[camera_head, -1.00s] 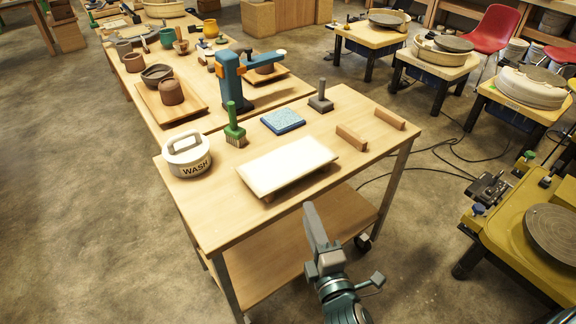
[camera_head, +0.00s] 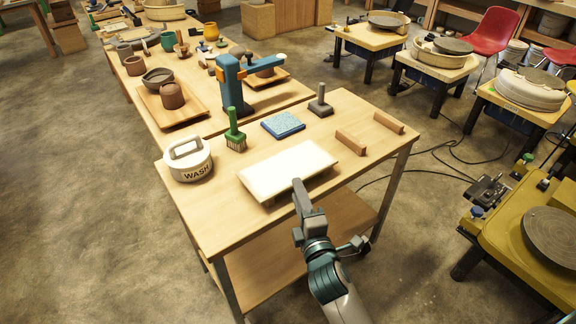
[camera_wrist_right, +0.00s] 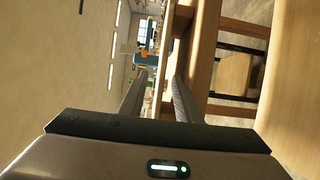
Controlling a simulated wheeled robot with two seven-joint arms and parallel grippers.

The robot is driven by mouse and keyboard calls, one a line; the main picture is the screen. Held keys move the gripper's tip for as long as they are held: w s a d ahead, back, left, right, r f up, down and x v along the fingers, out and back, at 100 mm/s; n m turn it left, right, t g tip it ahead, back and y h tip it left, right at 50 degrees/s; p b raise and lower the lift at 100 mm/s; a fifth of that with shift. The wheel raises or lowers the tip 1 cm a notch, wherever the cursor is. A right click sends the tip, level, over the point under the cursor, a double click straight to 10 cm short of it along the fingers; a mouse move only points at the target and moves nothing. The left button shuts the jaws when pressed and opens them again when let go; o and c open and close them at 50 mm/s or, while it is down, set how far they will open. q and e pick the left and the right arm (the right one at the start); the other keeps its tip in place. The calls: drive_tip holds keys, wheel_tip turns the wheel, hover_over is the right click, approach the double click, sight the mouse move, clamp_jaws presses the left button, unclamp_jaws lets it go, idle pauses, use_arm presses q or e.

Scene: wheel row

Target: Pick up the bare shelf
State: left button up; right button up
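The bare shelf is a white rectangular slab (camera_head: 285,168) lying flat near the front edge of the wooden worktable, with nothing on it. Part of a wooden support shows under its front edge. My right gripper (camera_head: 298,184) is at the shelf's near edge in the head view, its fingertips overlapping that edge in the picture. I cannot tell whether they touch it. In the right wrist view the two fingers (camera_wrist_right: 160,85) stand apart with nothing clearly held between them. My left gripper is in neither view.
Two wooden strips (camera_head: 351,142) (camera_head: 388,122) lie on the table (camera_head: 228,212) right of the shelf.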

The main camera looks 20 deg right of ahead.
sight(290, 173)
drive_tip(key=shift+w, duration=1.3)
drive_tip(key=shift+w, duration=0.15)
drive_tip(key=shift+w+f+p, duration=0.2)
drive_tip(key=shift+w+p, duration=0.4)
drive_tip(key=shift+w, duration=1.9)
drive_tip(key=shift+c, duration=0.2)
clamp_jaws()
drive_tip(key=shift+r, duration=0.1)
